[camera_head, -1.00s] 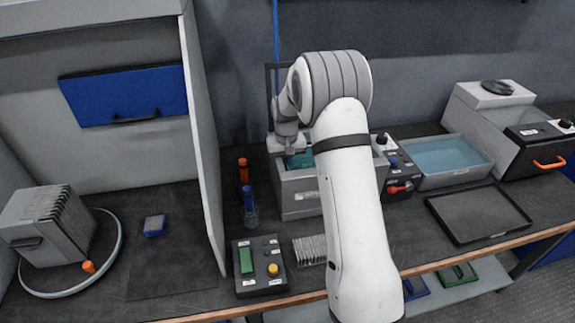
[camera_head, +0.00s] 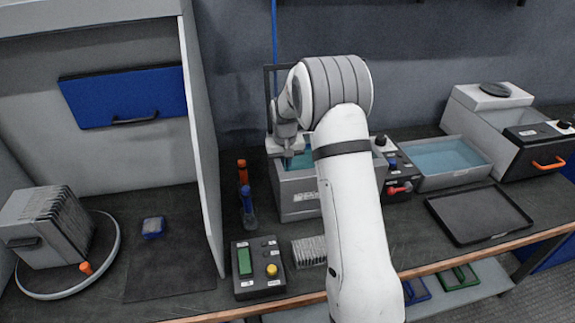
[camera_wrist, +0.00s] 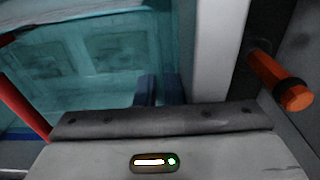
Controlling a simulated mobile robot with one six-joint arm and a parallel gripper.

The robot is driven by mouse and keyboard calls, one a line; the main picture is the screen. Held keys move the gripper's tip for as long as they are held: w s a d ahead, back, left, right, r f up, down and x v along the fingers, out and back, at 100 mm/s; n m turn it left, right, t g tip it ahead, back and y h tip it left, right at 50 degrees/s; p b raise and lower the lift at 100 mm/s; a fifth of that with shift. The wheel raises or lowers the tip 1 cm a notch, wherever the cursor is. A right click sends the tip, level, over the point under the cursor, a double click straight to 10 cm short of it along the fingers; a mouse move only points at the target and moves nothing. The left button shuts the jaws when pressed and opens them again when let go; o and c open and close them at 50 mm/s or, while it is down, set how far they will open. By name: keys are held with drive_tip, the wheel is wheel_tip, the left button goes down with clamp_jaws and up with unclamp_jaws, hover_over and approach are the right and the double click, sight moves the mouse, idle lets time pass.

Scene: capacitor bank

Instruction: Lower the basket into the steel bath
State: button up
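The steel bath (camera_head: 298,204) stands on the bench in the head view, with teal liquid inside, partly behind my arm. My gripper (camera_head: 289,162) points down over the bath's left part. In the wrist view the gripper's two dark fingers (camera_wrist: 158,90) sit close together over the liquid, beside the pale bath wall (camera_wrist: 214,55). I cannot tell whether they hold anything. Pale framed panel shapes (camera_wrist: 75,60) show in the teal area; I cannot tell whether they belong to the basket. No basket can be clearly made out in the head view.
Two bottles, orange-capped (camera_head: 243,172) and blue-capped (camera_head: 247,205), stand left of the bath. A control box (camera_head: 258,268) and a slatted rack (camera_head: 309,251) lie in front. Right are a switch panel (camera_head: 397,170), another teal-filled tray (camera_head: 482,172) and an empty black tray (camera_head: 478,214).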

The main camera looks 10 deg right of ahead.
drive_tip(key=shift+o, duration=0.6)
drive_tip(key=shift+g, duration=0.3)
drive_tip(key=f, duration=0.1)
drive_tip(key=s+f, duration=0.1)
drive_tip(key=f, duration=0.1)
drive_tip(key=shift+s+f, duration=0.35)
drive_tip(key=shift+f, duration=0.05)
drive_tip(key=shift+r, duration=0.2)
drive_tip(key=shift+o, duration=0.2)
wheel_tip(320, 180, up, 11)
drive_tip(key=w, duration=0.1)
drive_tip(key=shift+w, duration=0.2)
drive_tip(key=s+r+t+p, duration=0.1)
drive_tip(key=s+r, duration=0.5)
drive_tip(key=s, duration=0.2)
drive_tip(key=s+r+t+p, duration=0.1)
drive_tip(key=s+r, duration=0.4)
drive_tip(key=s, duration=0.4)
drive_tip(key=s+f, duration=0.1)
drive_tip(key=s, duration=1.6)
drive_tip(key=shift+s, duration=0.25)
